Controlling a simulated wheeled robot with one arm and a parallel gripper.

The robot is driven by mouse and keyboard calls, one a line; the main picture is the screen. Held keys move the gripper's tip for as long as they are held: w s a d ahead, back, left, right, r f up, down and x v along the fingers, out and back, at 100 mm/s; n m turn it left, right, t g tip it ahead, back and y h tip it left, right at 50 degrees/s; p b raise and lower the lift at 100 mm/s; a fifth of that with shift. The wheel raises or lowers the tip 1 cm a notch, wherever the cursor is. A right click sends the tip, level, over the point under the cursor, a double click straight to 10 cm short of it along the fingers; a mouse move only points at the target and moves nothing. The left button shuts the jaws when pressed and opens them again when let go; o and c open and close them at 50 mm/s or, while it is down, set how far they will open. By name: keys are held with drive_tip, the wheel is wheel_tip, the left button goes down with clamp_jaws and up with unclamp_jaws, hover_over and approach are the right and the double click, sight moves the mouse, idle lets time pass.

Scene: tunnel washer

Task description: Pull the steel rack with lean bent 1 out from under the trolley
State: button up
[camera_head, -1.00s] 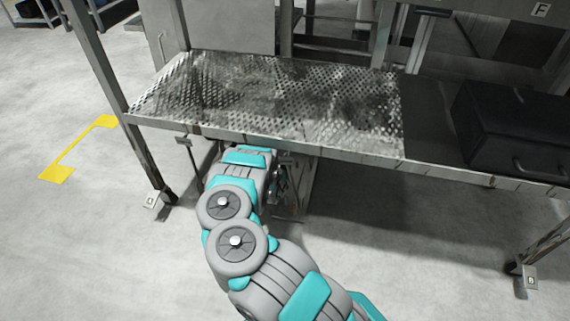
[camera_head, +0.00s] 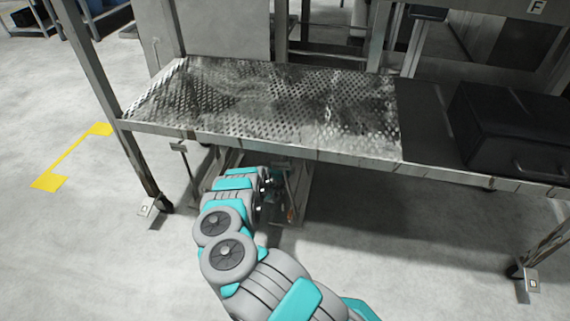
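The trolley (camera_head: 250,95) has a worn perforated metal top and stands on tall legs. Under its front edge, behind my arm, parts of a grey metal frame (camera_head: 303,190) show, and I take it for the steel rack. The trolley top and my arm hide most of it. My gripper (camera_head: 277,183) is a small dark shape at the arm's end, just below the trolley's front edge and close to the frame. Its fingers are too small and shaded to read, and I cannot tell whether it touches the rack.
A black case (camera_head: 515,130) sits on the trolley's right end. The trolley's front legs stand at left (camera_head: 152,190) and right (camera_head: 535,250). A thin upright post (camera_head: 187,170) stands beside the left leg. The floor in front is clear, with yellow marking (camera_head: 75,155) at left.

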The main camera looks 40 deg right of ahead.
clamp_jaws()
idle(1.4)
